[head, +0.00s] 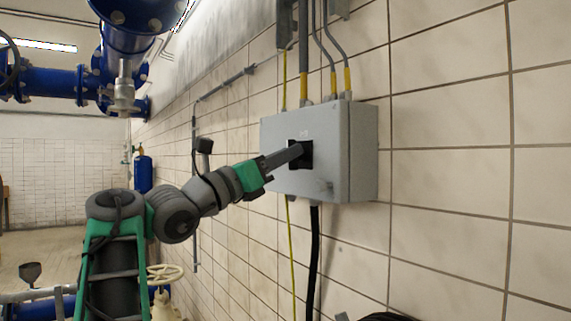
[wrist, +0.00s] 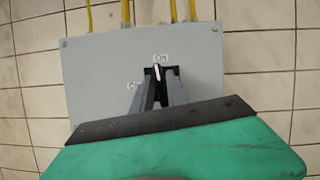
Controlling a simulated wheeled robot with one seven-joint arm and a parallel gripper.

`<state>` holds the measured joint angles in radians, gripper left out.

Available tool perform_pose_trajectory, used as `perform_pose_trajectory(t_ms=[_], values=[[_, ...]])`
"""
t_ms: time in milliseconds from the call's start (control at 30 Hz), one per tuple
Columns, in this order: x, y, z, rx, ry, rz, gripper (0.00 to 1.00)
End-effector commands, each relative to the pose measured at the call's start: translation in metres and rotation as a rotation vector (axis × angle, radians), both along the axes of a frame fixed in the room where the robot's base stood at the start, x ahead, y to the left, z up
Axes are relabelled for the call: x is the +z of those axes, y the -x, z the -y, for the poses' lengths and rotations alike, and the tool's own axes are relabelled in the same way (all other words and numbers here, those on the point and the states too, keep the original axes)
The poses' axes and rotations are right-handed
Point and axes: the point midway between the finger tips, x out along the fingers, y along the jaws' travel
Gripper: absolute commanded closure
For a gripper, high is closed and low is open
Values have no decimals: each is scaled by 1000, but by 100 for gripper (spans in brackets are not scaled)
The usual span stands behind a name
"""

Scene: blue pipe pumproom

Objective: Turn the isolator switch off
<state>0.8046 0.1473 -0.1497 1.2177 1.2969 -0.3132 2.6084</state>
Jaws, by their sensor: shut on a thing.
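The isolator switch is a grey box (head: 350,150) on the tiled wall, and it also fills the upper middle of the wrist view (wrist: 100,80). Its black handle (wrist: 157,72) has a white line on it and stands upright, pointing at the "On" label (wrist: 160,57). Another label (wrist: 133,86), partly hidden by a finger, is at lower left of the handle. My gripper (head: 297,150) reaches the black switch plate (head: 304,147) from the left. In the wrist view its two fingers (wrist: 160,76) are closed on the handle, one on each side.
Cables with yellow sleeves (head: 347,80) enter the box from above. A black cable (head: 314,250) and a thin yellow-green wire (head: 291,240) hang below it. Blue pipes (head: 50,80) and a cream handwheel (head: 165,273) are at left. The wall right of the box is clear.

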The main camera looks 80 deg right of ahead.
Motion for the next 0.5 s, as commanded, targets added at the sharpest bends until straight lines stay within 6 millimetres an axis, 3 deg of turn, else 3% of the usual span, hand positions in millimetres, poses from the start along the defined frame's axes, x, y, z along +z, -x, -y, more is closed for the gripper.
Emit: perform_pose_trajectory(t_ms=[500], values=[[0,1,-1,1,-303,-346,100]])
